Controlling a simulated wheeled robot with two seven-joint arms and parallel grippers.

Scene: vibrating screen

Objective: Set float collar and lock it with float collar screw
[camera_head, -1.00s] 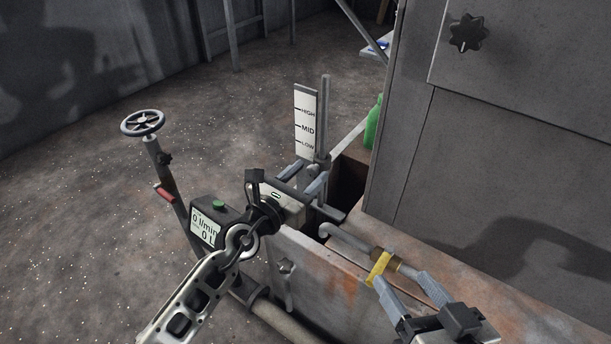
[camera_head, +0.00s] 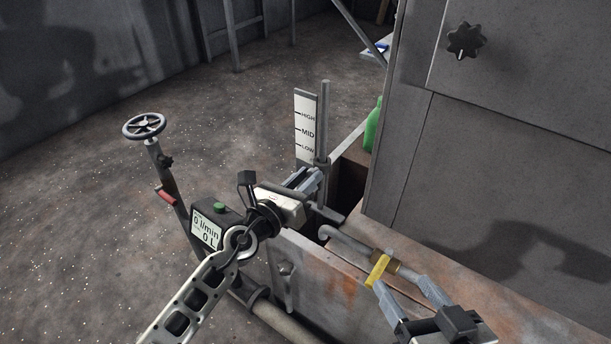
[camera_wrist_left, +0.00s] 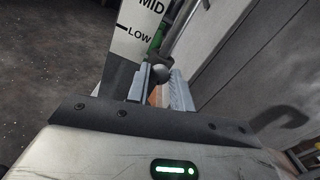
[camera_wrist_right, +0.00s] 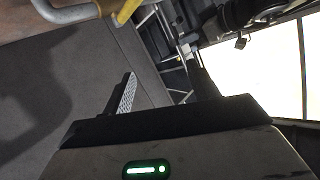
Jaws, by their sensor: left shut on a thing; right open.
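The upright float rod (camera_head: 325,130) stands behind the scale plate (camera_head: 306,125) marked HIGH, MID and LOW. My left gripper (camera_head: 310,178) is at the lower part of the rod, below the LOW mark. It is shut on a small grey round part (camera_wrist_left: 161,73), seen between its fingers in the left wrist view. I cannot tell whether this is the float collar or its screw; the fingers hide most of it. My right gripper (camera_head: 405,284) is open and empty, its fingers close to a yellow piece (camera_head: 377,271) on a bent pipe.
The bent pipe (camera_head: 345,240) has a brass fitting (camera_head: 386,260) and lies over the rusty box edge. A flow meter (camera_head: 208,226) and a handwheel (camera_head: 144,125) stand left. A green bottle (camera_head: 373,126) and a large grey cabinet (camera_head: 500,150) bound the right side.

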